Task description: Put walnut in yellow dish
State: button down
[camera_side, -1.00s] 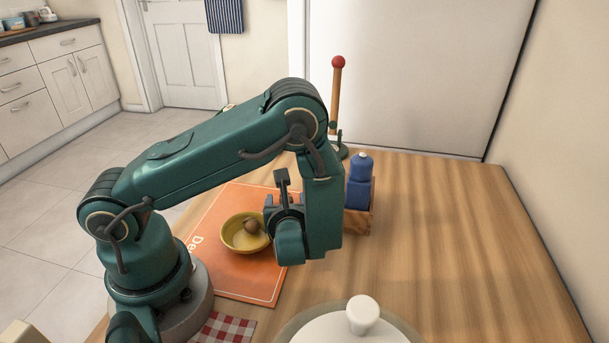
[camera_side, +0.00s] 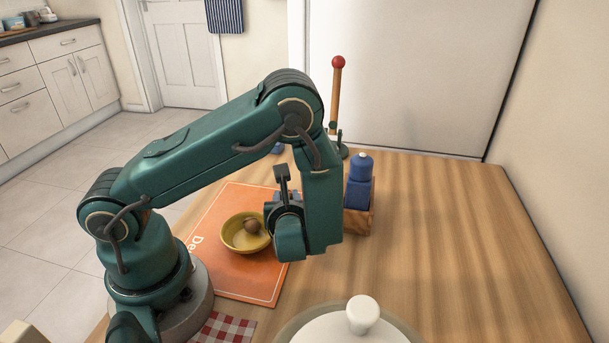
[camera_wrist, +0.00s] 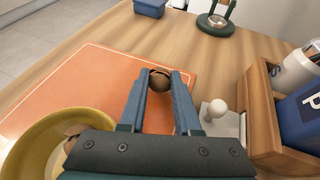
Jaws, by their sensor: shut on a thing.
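The yellow dish (camera_side: 229,243) stands on the orange mat, with a brown walnut-like thing (camera_side: 251,226) inside it. In the wrist view the dish (camera_wrist: 28,137) is at the lower left, and part of a brown thing (camera_wrist: 71,140) shows in it. My gripper (camera_wrist: 159,86) is shut on a dark brown round thing, which looks like a walnut (camera_wrist: 159,80), between its fingertips. The held walnut is over the mat's far part in that view, outside the dish. In the side view my gripper (camera_side: 273,214) is right of the dish, and my arm hides the held walnut.
A wooden crate (camera_side: 357,222) with a blue bottle (camera_side: 358,184) stands right of my gripper. A white knobbed thing (camera_wrist: 217,110) is beside the crate. A red-tipped post (camera_side: 336,95) stands behind. A white lid (camera_side: 345,327) is in front. The right tabletop is clear.

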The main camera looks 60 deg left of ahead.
jog(key=w+d+r+m+t+h, duration=0.1)
jog(key=d+r+m+t+h, duration=0.2)
jog(key=r, duration=0.9)
jog(key=w+d+r+m+t+h, duration=0.1)
jog(key=d+r+m+t+h, duration=0.2)
jog(key=r, duration=1)
jog(key=shift+d+m+t+h, duration=0.4)
jog(key=shift+d+m+h, duration=0.7)
jog(key=shift+d+m, duration=0.55)
jog(key=shift+r, duration=0.1)
